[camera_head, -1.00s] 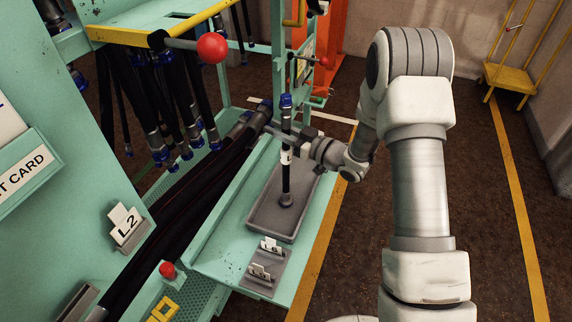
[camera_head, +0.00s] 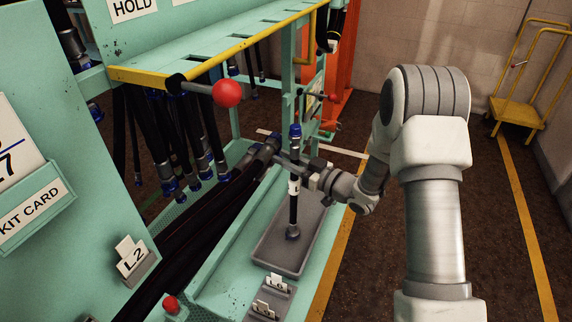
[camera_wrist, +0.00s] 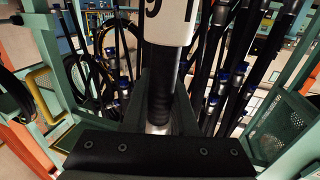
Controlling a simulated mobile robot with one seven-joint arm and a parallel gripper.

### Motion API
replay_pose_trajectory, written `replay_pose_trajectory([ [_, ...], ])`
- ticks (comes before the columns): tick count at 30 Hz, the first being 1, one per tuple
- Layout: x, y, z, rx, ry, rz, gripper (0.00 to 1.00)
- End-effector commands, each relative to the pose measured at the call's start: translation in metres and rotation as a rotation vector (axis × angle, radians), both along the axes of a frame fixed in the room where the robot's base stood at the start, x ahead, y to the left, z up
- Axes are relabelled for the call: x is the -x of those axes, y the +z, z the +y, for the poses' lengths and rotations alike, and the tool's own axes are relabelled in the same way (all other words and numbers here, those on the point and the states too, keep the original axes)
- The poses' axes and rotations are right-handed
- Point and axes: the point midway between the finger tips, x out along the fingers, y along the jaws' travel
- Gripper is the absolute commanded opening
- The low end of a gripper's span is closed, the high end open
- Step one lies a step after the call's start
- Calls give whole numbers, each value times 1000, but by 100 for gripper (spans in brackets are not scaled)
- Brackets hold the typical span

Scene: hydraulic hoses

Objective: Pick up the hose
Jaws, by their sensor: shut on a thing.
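The fingertips are partly hidden by the hose.
Several black hoses hang from the green rack with a yellow edge (camera_head: 207,62) at the left. A red ball knob (camera_head: 227,93) sticks out there. Thick hoses (camera_head: 205,225) lie left of the tray. Small cards (camera_head: 276,284) stand in front. Open floor lies to the right.

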Motion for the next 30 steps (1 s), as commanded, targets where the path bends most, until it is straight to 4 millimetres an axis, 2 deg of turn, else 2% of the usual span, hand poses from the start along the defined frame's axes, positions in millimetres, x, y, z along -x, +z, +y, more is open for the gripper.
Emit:
replay_pose_trajectory([
  [1,0,8,0,-2,0,-4,0],
  [8,0,27,0,-1,1,-3,0],
  [14,3,37,-19,-1,-2,-3,0],
  [30,16,87,-102,-1,-1,-4,0],
])
